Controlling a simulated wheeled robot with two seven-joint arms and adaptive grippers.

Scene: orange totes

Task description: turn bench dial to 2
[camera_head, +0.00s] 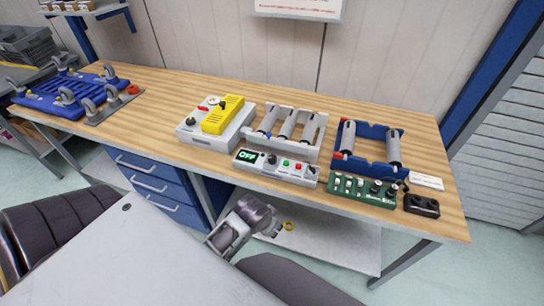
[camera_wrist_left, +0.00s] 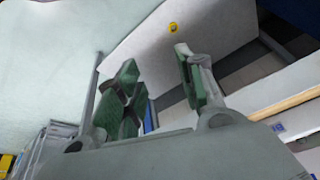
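A light grey control panel (camera_head: 262,168) lies at the bench's front edge. It has a lit display reading OFF (camera_head: 247,156), a dark round dial (camera_head: 272,159), a green and a red button, and a dark switch at its right end. The dial's marks are too small to read. My left gripper (camera_head: 222,238) is in front of the bench, below and left of the panel, apart from it. In the left wrist view its green-padded fingers (camera_wrist_left: 157,75) are spread with nothing between them. My right gripper is not in view.
On the wooden bench (camera_head: 160,90) stand a grey box with a yellow pendant (camera_head: 222,114), a grey roller rack (camera_head: 292,130), a blue roller rack (camera_head: 368,150), and a green knob panel (camera_head: 361,189). A black block (camera_head: 421,205) lies right. A yellow ring (camera_head: 289,226) lies on the lower shelf.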

